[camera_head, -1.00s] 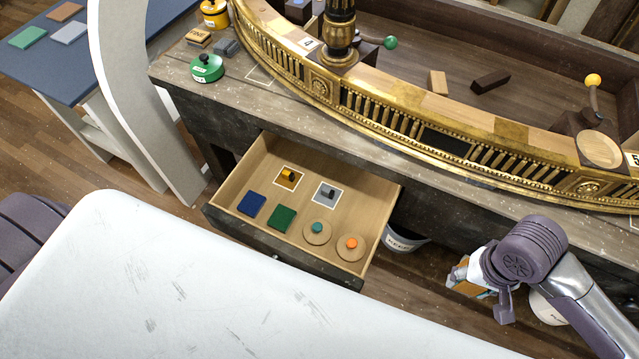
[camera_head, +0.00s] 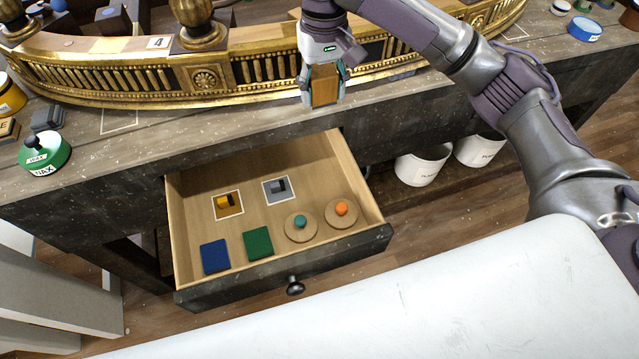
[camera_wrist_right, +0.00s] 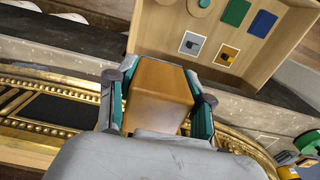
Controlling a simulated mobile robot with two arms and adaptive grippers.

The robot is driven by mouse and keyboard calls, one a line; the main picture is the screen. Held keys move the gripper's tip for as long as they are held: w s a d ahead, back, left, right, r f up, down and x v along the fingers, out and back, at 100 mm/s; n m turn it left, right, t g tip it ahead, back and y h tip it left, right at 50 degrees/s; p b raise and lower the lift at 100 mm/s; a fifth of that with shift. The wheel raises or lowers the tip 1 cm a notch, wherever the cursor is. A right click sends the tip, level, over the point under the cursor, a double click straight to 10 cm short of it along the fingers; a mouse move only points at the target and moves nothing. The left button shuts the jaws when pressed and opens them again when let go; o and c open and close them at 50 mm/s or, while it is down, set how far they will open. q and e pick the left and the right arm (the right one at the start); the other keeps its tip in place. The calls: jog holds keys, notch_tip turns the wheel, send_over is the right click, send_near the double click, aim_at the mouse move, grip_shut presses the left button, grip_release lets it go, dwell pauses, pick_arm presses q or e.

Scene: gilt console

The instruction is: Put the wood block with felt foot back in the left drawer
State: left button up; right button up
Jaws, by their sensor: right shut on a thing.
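My right gripper (camera_head: 322,99) is shut on an orange-brown wood block (camera_head: 323,86), held over the workbench's front edge, above and behind the open drawer. In the right wrist view the block (camera_wrist_right: 160,88) sits between the two teal-lined fingers. I cannot make out its felt foot. The left drawer (camera_head: 250,182) is pulled open. It holds a blue pad, a green pad, two round wooden discs with teal and orange knobs, and two white-outlined squares, one with a yellow piece and one with a grey piece. My left gripper is out of view.
The gilt curved console (camera_head: 130,80) runs along the bench behind the gripper. A green wax tin (camera_head: 45,155) stands on the bench at left. White buckets (camera_head: 423,165) stand below at right.

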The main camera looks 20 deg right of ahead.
notch_tip(320, 180, down, 6)
jog(key=shift+a+f+b, duration=0.1)
jog(key=shift+a+b, duration=0.05)
jog(key=shift+b, duration=0.65)
jog(key=b, duration=0.1)
send_over(321, 183)
notch_tip(321, 183, down, 17)
jog(key=shift+r, duration=0.1)
jog(key=shift+f, duration=2.25)
jog(key=shift+f, duration=0.1)
jog(key=o, duration=1.3)
jog(key=shift+c, duration=0.2)
notch_tip(321, 183, up, 12)
jog(key=shift+p, duration=0.35)
